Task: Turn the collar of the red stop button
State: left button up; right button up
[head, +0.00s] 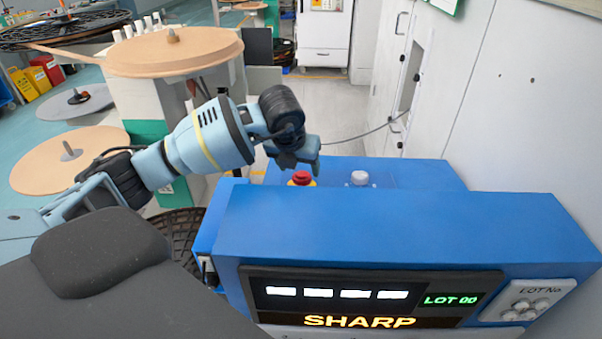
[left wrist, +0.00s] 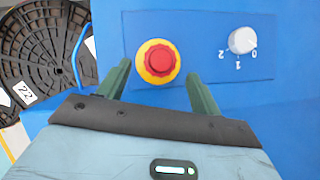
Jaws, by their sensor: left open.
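The red stop button (head: 301,178) with its yellow collar stands on top of the blue machine (head: 400,215), behind its raised front part. In the left wrist view the red button (left wrist: 160,60) sits inside the round yellow collar (left wrist: 145,77). My left gripper (head: 303,165) is just above the button in the head view. In the left wrist view its two green fingers (left wrist: 158,80) are apart, one on each side of the collar's lower part, with gaps to it. Nothing is between the fingertips but the view of the button. My right gripper is not in view.
A white rotary knob (left wrist: 242,40) marked 0, 1, 2 is right of the button; it also shows in the head view (head: 360,178). A black reel (left wrist: 45,50) lies left of the machine. A lit display (head: 370,296) is on the machine's front. A wall (head: 510,110) stands at the right.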

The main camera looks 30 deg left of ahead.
aim_at(299, 174)
pick_arm(q)
jog(key=shift+x, duration=2)
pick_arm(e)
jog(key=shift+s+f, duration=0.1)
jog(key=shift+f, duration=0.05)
pick_arm(q)
jog(key=shift+c, duration=0.4)
jog(key=c, duration=0.9)
jog(key=shift+m, duration=0.3)
jog(key=m+h, duration=0.1)
jog(key=m, duration=0.1)
jog(key=shift+a+f+m+h+b, duration=0.1)
jog(key=shift+a+m+h+b, duration=0.05)
jog(key=shift+m+h+b, duration=0.2)
jog(key=m+h, duration=0.1)
jog(key=m, duration=0.2)
jog(key=shift+a+h+b, duration=0.15)
jog(key=shift+h+b, duration=0.2)
jog(key=shift+m, duration=0.25)
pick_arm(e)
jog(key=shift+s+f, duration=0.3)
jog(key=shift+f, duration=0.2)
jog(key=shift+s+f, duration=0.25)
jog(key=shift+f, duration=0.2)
pick_arm(q)
jog(key=shift+h, duration=0.3)
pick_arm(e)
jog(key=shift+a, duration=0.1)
